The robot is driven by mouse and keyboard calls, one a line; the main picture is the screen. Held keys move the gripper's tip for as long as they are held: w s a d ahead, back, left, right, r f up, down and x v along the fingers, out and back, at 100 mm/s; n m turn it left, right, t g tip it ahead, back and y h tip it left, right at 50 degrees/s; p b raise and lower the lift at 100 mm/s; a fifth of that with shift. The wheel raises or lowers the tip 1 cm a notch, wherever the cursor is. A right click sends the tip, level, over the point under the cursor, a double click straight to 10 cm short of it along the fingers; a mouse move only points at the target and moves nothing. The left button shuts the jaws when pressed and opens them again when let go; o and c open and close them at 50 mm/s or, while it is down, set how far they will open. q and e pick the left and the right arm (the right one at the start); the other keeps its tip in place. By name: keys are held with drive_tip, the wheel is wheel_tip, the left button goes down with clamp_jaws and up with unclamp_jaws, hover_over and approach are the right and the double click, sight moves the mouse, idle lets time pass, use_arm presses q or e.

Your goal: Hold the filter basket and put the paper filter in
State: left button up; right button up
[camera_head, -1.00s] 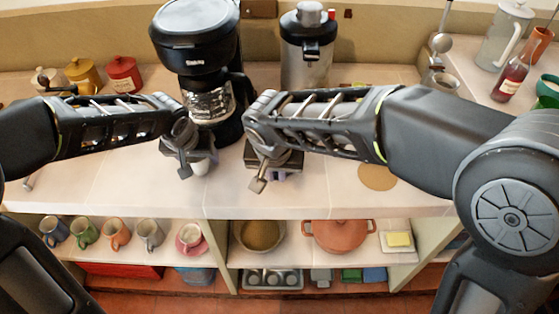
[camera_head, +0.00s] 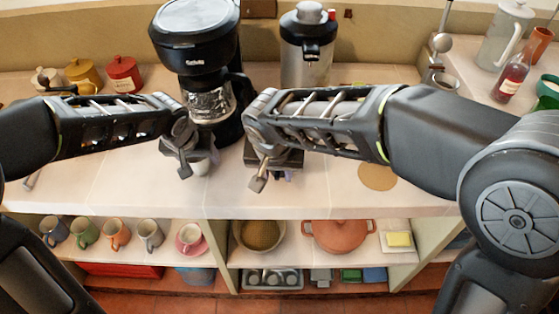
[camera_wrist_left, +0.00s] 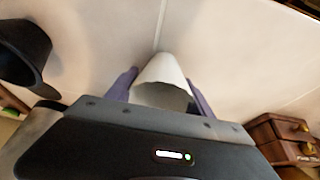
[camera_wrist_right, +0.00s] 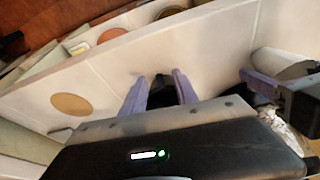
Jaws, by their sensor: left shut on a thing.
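The white paper filter (camera_wrist_left: 163,75) is a cone between the purple fingers of my left gripper (camera_wrist_left: 162,92), which is shut on it. It also shows, small and pale, below the left wrist in the head view (camera_head: 201,167). My right gripper (camera_wrist_right: 162,82) is shut on a black thing that looks like the filter basket (camera_wrist_right: 160,97), mostly hidden by the fingers and hand. A black flared cup, likely this same basket, shows in the left wrist view (camera_wrist_left: 25,55). The filter and basket are apart, side by side above the counter.
The black coffee maker (camera_head: 195,35) with its glass carafe stands just behind both hands. A steel dispenser (camera_head: 307,60) stands to its right. A round tan mat (camera_head: 378,177) lies on the counter (camera_head: 330,190) at right. Mugs and pots fill the shelf below the front edge.

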drive_tip(key=v, duration=1.1)
drive_tip(key=shift+r, duration=0.25)
drive_tip(key=shift+s, duration=0.15)
